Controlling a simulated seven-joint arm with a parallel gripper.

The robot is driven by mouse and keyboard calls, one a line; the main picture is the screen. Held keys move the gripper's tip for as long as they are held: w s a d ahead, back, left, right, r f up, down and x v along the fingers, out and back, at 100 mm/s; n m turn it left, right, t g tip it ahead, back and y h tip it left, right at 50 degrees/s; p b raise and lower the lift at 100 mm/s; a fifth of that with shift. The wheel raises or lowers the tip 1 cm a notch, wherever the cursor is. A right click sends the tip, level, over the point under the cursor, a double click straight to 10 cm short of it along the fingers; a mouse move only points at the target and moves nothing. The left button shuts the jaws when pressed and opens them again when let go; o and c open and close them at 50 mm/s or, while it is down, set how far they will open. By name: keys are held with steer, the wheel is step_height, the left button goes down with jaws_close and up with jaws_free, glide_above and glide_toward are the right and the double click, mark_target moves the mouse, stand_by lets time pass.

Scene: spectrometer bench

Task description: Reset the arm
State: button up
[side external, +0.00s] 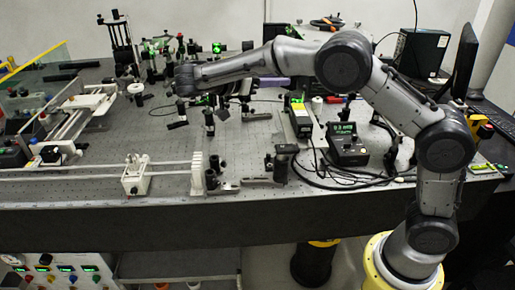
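My arm reaches from the yellow-ringed base at the lower right, up and over the bench to the left. Its far end, where my gripper (187,80) is, hangs over the back middle of the optical bench (250,140). The end is small and dark among the optics, so the fingers cannot be made out. I cannot tell whether it is open, shut or holding anything, or whether it touches the parts near it.
Optic mounts on posts (209,121) crowd around the arm's end. A meter with a green display (347,146) and loose cables lie at the right. A white rail carriage (137,176) stands at the front left. A monitor (464,62) stands at the right. Bare bench shows around the middle.

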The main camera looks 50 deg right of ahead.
steer(key=s+d+r+t+y, duration=0.1)
steer(key=s+d+r+y, duration=0.4)
steer(key=s, duration=0.5)
steer(key=s+n+t+y, duration=0.3)
steer(key=s+n, duration=0.3)
steer(key=s, duration=0.4)
steer(key=s+a+f+n+t+y, duration=0.5)
steer(key=a+f+n, duration=0.6)
steer(key=n, duration=0.4)
steer(key=shift+s+a+f+n+y, duration=0.3)
steer(key=shift+s+a+n+y, duration=0.15)
steer(key=shift+y, duration=0.55)
steer(key=shift+d, duration=0.1)
